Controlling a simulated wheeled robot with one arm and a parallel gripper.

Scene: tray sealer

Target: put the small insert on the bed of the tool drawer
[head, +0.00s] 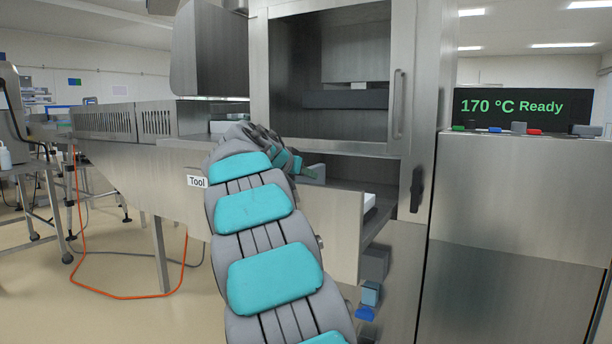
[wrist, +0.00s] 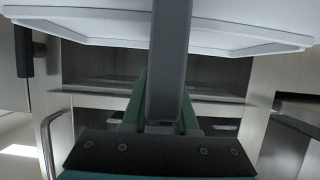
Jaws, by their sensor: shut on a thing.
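The tool drawer (head: 342,225), labelled "Tool", stands pulled out below the machine's chamber. Its front hides most of its bed from the head view. My gripper (wrist: 160,112) is over the drawer, its green fingers shut on a grey bar, which I take for the handle of the small insert (wrist: 100,22). The insert shows as a white, rimmed plate across the top of the wrist view, and a white edge of it (head: 369,202) seems to show in the drawer opening in the head view. I cannot tell whether the plate touches the bed.
The open chamber (head: 330,62) is above, with a frame and door handle (head: 397,105) on its right. A black latch (head: 417,188) is right of the drawer. Several small grey and blue blocks (head: 371,292) sit below. A grey cabinet (head: 520,190) is at the right.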

